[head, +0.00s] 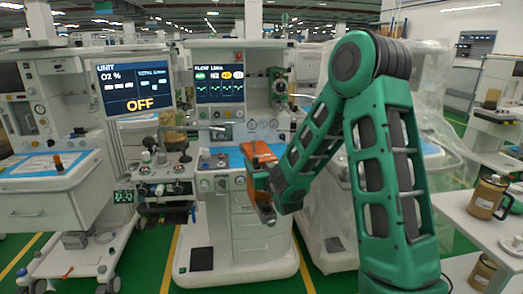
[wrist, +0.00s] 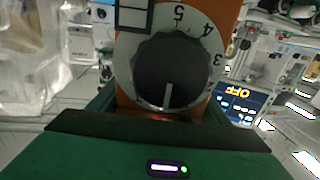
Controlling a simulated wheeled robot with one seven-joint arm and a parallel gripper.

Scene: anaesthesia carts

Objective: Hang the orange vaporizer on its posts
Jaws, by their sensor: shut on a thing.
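The orange vaporizer (head: 258,154) is held up in front of the middle anaesthesia cart (head: 240,240), near its blue-topped work surface. In the wrist view the orange vaporizer (wrist: 226,18) shows its black dial, ringed by a white numbered scale, close to the camera. My gripper (wrist: 160,114) is shut on the vaporizer, with green finger parts at both sides of the dial. In the head view my gripper (head: 262,182) is partly hidden by my green arm. I cannot make out the posts, and the vaporizer's back is hidden.
A monitor reading OFF (head: 134,86) and a flow screen (head: 219,85) stand behind the work surface. Brown jugs (head: 488,197) stand on shelves at the right. Another cart (head: 50,200) is at the left.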

